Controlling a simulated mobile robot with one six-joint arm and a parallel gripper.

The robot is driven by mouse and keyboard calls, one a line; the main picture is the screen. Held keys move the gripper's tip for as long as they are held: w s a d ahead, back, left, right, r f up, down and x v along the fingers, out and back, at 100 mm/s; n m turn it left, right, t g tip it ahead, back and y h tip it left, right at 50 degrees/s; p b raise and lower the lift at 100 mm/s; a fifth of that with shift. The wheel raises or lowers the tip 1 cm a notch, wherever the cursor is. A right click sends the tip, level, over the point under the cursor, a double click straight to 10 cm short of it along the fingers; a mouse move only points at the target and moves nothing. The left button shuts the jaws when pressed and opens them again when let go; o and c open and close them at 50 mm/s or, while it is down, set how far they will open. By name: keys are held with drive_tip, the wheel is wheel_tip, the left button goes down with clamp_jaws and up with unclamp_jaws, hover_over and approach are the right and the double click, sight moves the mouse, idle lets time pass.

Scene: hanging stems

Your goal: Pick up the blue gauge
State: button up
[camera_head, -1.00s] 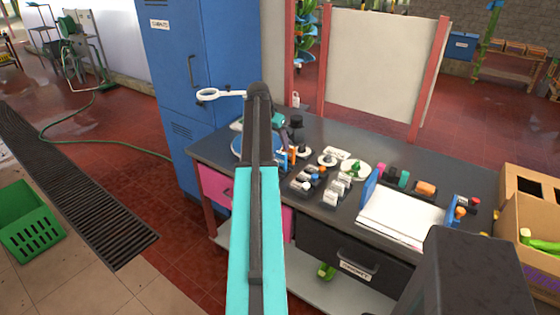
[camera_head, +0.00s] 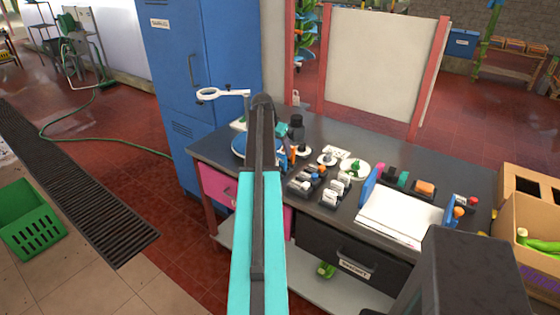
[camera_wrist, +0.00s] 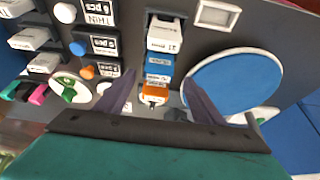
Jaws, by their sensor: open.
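A row of small labelled blocks stands between my fingers in the wrist view: a white one, then a blue one that looks like the blue gauge (camera_wrist: 159,65), another blue-and-white part and an orange one (camera_wrist: 155,95). My gripper (camera_wrist: 158,82) is open above this row, one finger to each side. No block is visibly gripped. In the head view my arm hides much of this spot; a bit of blue and orange (camera_head: 284,162) shows beside it. I cannot tell the exact height gap.
A blue round plate (camera_wrist: 235,88) lies right of the row in the wrist view. White blocks and coloured knobs (camera_wrist: 65,13) stand to the left. In the head view a ring magnifier (camera_head: 208,94) stands behind, and white paper (camera_head: 400,218) lies right on the dark bench (camera_head: 330,133).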

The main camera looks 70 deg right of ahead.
sight(281, 152)
drive_tip(key=shift+p+x, duration=0.9)
drive_tip(key=shift+x, duration=1.25)
drive_tip(key=c, duration=1.1)
drive_tip(key=shift+o, duration=0.2)
drive_tip(key=shift+r, duration=0.15)
drive_tip(key=shift+r+b, duration=1.7)
drive_tip(key=shift+r, duration=3.15)
